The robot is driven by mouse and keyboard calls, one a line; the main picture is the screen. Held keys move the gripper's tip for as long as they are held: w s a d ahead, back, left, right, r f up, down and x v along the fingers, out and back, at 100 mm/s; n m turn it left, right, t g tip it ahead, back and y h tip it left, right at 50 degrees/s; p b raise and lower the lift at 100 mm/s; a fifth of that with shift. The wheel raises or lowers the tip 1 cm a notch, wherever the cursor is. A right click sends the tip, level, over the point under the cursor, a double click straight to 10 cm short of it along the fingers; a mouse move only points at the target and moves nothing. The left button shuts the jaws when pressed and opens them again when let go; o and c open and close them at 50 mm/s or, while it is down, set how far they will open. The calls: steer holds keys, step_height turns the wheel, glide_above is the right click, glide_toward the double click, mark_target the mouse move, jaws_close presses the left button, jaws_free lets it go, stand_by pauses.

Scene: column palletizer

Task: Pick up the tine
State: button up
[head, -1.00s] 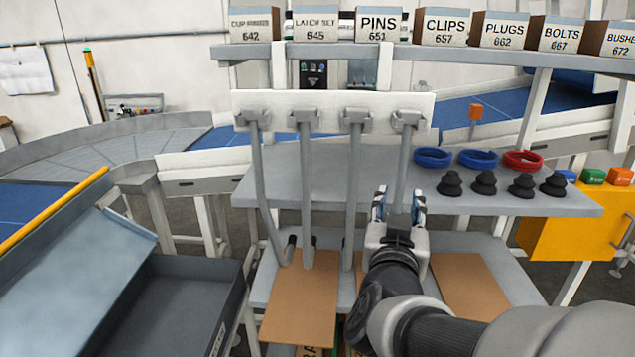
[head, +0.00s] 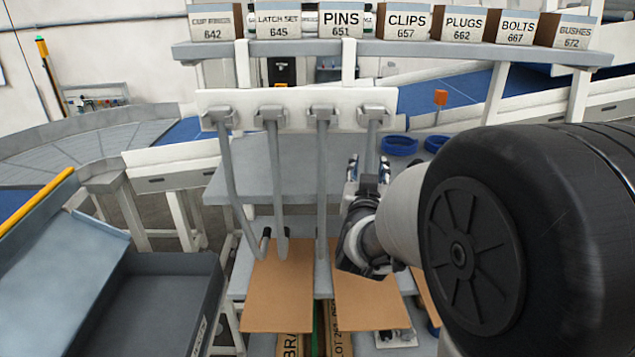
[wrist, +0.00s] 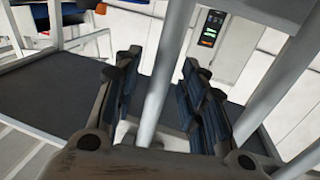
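Several grey tines hang from a white rack plate (head: 300,95) in the head view. The rightmost tine (head: 371,147) runs down to my gripper (head: 368,170), and its lower part is hidden by the gripper and arm. In the wrist view a grey tine (wrist: 168,55) passes through the gap between the two dark finger pads of my gripper (wrist: 162,95). The pads stand wide apart, with visible space beside the tine. I cannot tell how deep it sits between them. A second tine (wrist: 278,85) slants past outside the right finger.
Labelled boxes stand on a shelf (head: 390,49) above the rack. Brown boards (head: 278,285) lie on the lower shelf under the tines. A dark grey tray (head: 212,300) is at left. Blue rings (head: 400,145) lie right of the tines. My arm hides much of the right side.

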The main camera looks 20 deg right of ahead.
steer(key=shift+w+d, duration=0.1)
steer(key=shift+w, duration=0.1)
steer(key=shift+s, duration=0.1)
steer(key=shift+c, duration=0.5)
jaws_close()
stand_by(0.6)
steer(key=shift+r, duration=0.1)
